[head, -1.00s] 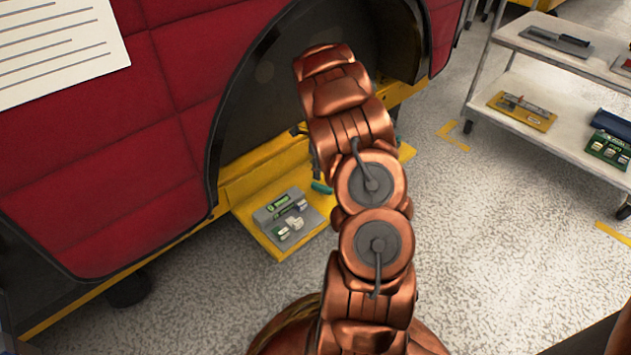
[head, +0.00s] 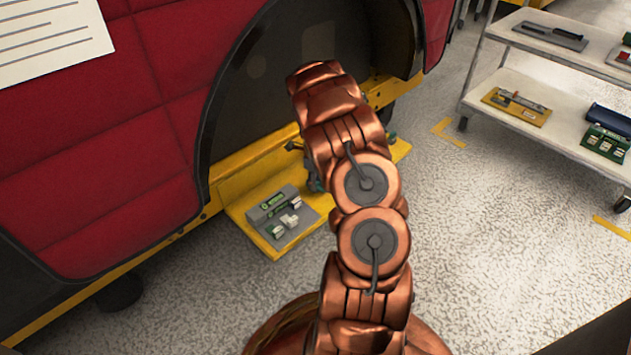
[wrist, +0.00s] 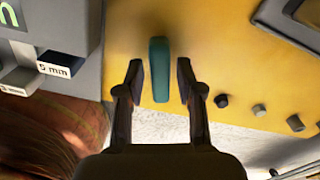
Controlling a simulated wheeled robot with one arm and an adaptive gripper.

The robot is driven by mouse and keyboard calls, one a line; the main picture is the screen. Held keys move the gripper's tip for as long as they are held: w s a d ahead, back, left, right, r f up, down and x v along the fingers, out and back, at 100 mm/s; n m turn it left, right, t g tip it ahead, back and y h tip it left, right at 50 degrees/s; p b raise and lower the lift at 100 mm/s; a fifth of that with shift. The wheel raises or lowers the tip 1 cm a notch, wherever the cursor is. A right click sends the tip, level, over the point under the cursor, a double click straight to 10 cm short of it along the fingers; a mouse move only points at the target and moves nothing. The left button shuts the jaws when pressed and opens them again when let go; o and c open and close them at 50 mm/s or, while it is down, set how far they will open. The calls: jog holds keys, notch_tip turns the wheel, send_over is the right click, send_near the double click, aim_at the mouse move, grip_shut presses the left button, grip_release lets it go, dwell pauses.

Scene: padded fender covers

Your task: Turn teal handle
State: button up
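The teal handle (wrist: 159,69) is an upright bar in the wrist view, over a yellow panel (wrist: 215,65). My gripper (wrist: 160,75) is open, with one dark finger on each side of the handle. Gaps show between the handle and both fingers. I cannot tell how far the fingertips reach along the handle's depth. In the head view my copper arm covers most of this area, and only a bit of teal (head: 315,185) shows beside it.
A grey block with a "5 mm" label (wrist: 55,69) is left of my gripper. Several dark knobs (wrist: 259,110) are on the right. A red padded cover (head: 90,170) stands left of my arm. A white cart (head: 540,125) stands right, with open speckled floor between.

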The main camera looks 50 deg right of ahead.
grip_shut()
